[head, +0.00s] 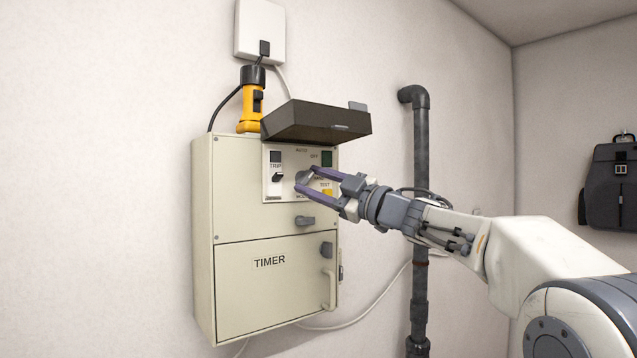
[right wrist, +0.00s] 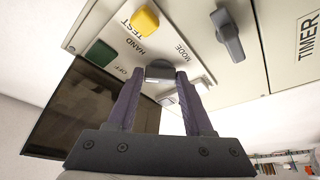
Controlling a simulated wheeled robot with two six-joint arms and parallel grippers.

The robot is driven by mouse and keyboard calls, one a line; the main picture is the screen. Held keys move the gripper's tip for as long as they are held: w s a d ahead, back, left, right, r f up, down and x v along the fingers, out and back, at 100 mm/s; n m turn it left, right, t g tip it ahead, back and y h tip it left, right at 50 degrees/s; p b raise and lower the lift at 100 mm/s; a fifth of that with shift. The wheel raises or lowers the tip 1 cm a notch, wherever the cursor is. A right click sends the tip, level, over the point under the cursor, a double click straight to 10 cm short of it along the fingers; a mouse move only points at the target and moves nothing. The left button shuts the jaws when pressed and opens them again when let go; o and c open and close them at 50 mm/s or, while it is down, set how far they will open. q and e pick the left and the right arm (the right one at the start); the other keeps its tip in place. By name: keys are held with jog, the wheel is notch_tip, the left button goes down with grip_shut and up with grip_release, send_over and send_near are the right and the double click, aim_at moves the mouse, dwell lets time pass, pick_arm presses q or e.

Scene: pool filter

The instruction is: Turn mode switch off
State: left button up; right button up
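The mode switch is a grey knob (right wrist: 160,71) on a white panel with the labels MODE, HAND and OFF around it. In the head view the knob (head: 303,177) is partly hidden by my fingers. My right gripper (head: 305,180) reaches in from the right. In the right wrist view its two purple fingers (right wrist: 160,78) stand on either side of the knob, close against it, and appear shut on it. Which label the knob points to cannot be told. My left gripper is not in view.
A dark cover (head: 318,122) is raised above the panel. Around the knob are a TRIP switch (head: 277,177), a yellow TEST button (right wrist: 145,19) and a green indicator (right wrist: 100,53). A grey latch (head: 305,220) and the TIMER door (head: 262,290) are below. A yellow flashlight (head: 251,108) stands on the box.

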jog(key=o, duration=0.4)
jog(key=shift+r, duration=0.1)
jog(key=shift+c, duration=0.2)
jog(key=shift+d, duration=0.1)
jog(key=b+v, duration=0.5)
jog(key=v, duration=0.5)
jog(key=shift+s+b, duration=0.15)
jog(key=shift+b, duration=0.25)
jog(key=shift+d, duration=0.1)
